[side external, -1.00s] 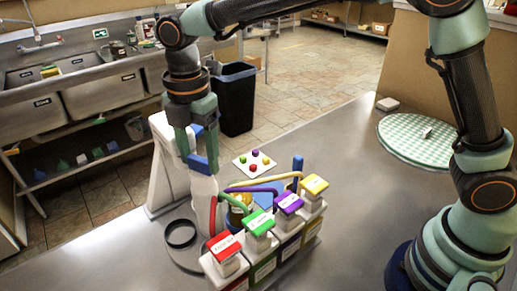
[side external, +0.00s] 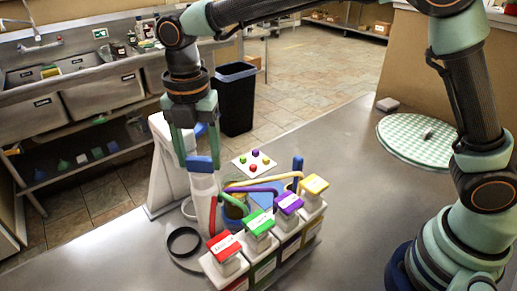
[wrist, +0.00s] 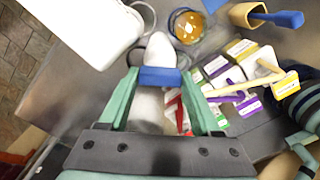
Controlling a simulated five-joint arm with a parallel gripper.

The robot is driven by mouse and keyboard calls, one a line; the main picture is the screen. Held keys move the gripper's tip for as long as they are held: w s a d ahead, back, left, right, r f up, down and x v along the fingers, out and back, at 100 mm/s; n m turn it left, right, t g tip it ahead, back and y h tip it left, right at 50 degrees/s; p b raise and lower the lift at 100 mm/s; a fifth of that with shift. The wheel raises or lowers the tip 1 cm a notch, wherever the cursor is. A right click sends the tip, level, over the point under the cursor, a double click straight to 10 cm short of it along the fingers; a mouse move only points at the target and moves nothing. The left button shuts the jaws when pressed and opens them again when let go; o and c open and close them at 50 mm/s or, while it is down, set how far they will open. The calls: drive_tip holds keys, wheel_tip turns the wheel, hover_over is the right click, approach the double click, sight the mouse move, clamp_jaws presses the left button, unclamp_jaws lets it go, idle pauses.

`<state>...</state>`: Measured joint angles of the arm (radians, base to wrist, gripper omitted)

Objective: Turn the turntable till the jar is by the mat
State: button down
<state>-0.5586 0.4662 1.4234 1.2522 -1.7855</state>
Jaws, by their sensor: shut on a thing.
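My gripper (side external: 195,150) is shut on a blue piece (side external: 200,164) joined to a white, bottle-shaped body (side external: 204,190). The blue piece also shows between the jaws in the wrist view (wrist: 160,77). A green-and-white checked round mat (side external: 405,146) lies at the far right of the counter. I cannot clearly make out the turntable.
Several containers with red, green (side external: 257,221), purple and yellow lids stand in a row in front of the jar. A dark ring (side external: 184,229) lies at their left. A white card with coloured balls (side external: 243,170) lies behind. Bare counter (side external: 345,170) separates the row from the checked mat.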

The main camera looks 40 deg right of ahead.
drive_tip(key=shift+r, duration=0.15)
idle(0.3)
drive_tip(key=shift+c, duration=0.4)
unclamp_jaws()
wheel_tip(320, 180, up, 12)
